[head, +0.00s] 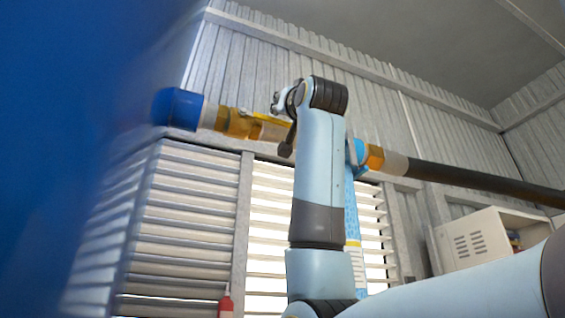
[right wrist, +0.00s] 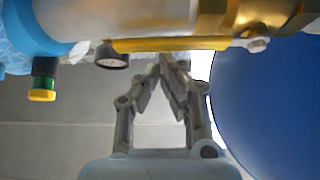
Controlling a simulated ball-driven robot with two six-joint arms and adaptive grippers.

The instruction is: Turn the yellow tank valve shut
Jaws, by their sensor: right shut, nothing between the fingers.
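The yellow valve handle (right wrist: 170,44) is a long bar lying along the pipe in the right wrist view. Its right end meets the brass valve body (right wrist: 235,18). In the head view the handle (head: 264,117) shows as a thin yellow strip on the brass fitting (head: 236,122), partly hidden by my right arm. My right gripper (right wrist: 163,60) is shut and empty, its fingertips just below the middle of the handle in the wrist view. I cannot tell whether they touch it. My left gripper is not in view.
A large blue tank (head: 75,130) fills the left of the head view. The pipe has a blue elbow (head: 178,107) at its left end and a black length (head: 470,178) running right. A round gauge (right wrist: 112,56) hangs beside the fingers. A white cabinet (head: 470,243) stands at right.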

